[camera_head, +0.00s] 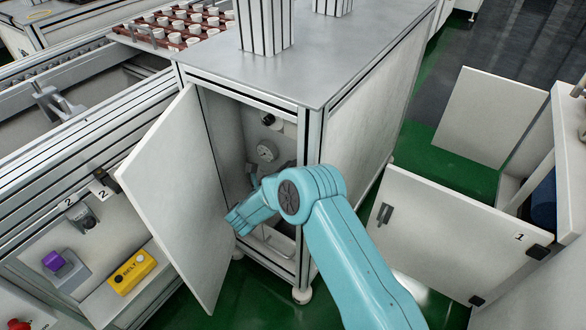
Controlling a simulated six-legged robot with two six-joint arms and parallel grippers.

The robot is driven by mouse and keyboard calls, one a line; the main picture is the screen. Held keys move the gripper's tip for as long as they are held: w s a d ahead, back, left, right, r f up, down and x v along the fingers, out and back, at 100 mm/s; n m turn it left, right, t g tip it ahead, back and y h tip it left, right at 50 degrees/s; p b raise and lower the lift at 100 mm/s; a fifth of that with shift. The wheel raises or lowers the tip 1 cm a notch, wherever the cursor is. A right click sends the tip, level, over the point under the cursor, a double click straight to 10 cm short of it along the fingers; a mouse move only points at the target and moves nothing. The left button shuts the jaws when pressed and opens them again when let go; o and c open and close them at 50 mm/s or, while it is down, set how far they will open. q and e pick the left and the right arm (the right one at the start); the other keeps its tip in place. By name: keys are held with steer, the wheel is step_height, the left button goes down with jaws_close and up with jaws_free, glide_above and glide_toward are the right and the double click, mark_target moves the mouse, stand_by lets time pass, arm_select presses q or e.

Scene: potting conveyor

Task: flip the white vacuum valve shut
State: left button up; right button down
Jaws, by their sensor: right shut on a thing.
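My right arm comes in from the lower right, and its blue wrist is at the mouth of the open cabinet (340,70). Dark parts of my right gripper (266,172) show just above the wrist, inside the cabinet. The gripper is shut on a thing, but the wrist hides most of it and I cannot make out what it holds. I cannot pick out the white vacuum valve for certain. A round gauge (267,150) and a black knob (267,118) sit on the cabinet's inner wall, above the gripper. My left gripper is not in view.
The cabinet door (165,185) stands open to the left of my wrist. A control panel with a yellow box (132,272) and a purple knob (53,261) is at lower left. A second open door (445,235), marked 1, stands at right. Green floor lies between.

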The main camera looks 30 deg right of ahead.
steer(key=shift+w+a+f+n+b, duration=0.25)
steer(key=shift+f+n, duration=0.4)
steer(key=shift+n, duration=1.1)
steer(key=shift+w+f+n+b, duration=0.25)
steer(key=shift+f+n, duration=0.35)
steer(key=shift+n, duration=1.1)
steer(key=shift+w+a+f+n+b, duration=0.15)
steer(key=shift+w+f+n, duration=0.35)
steer(key=shift+n, duration=1.25)
steer(key=shift+s+f, duration=0.15)
steer(key=shift+f, duration=0.05)
steer(key=c, duration=1.1)
jaws_free()
steer(key=p+v, duration=0.2)
steer(key=v, duration=0.5)
steer(key=shift+a, duration=0.2)
